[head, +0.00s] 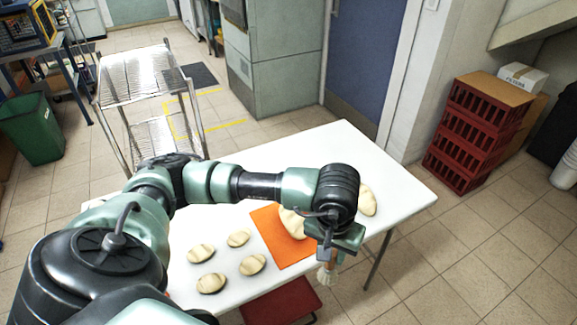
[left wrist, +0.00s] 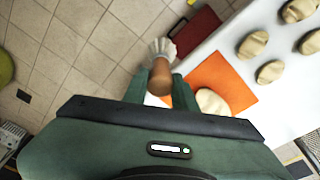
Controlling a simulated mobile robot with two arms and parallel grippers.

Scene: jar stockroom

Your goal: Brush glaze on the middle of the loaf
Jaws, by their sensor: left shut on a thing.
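The loaf (head: 291,222) lies on an orange mat (head: 268,222) on the white table and is partly hidden by my left arm. In the left wrist view the pale loaf (left wrist: 212,102) shows just beyond my jaws on the orange mat (left wrist: 225,78). My left gripper (head: 330,258) is shut on a brush (head: 327,275). The brush's brown handle and pale bristles (left wrist: 161,50) show in the left wrist view, appearing against the floor past the table's near edge, apart from the loaf. My right gripper is in neither view.
Several small scored loaves (head: 238,239) lie left of the mat on the table (head: 330,145). Another pale loaf (head: 367,200) lies right of my wrist. A red stool-like thing (head: 282,300) stands below the near edge. Red crates (head: 475,130) and a wire trolley (head: 140,75) stand beyond.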

